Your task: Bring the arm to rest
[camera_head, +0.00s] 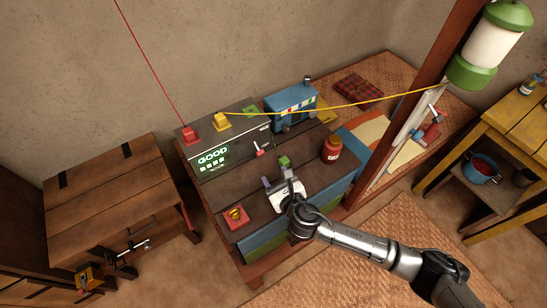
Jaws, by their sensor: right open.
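My right arm reaches in from the lower right. Its gripper (284,182) is open over the dark top of the workbench (247,187). A small green item (284,161) is just beyond the fingertips, and I see nothing held between the fingers. Whether the fingers touch the bench top cannot be told. My left gripper is not in view.
On the bench are a panel with a lit "GOOD" display (212,157), a red jar (332,149), a yellow-and-red item (236,214) and a blue box (294,106). A red cord and a yellow cord (340,106) run overhead. A wooden post (420,85) stands right.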

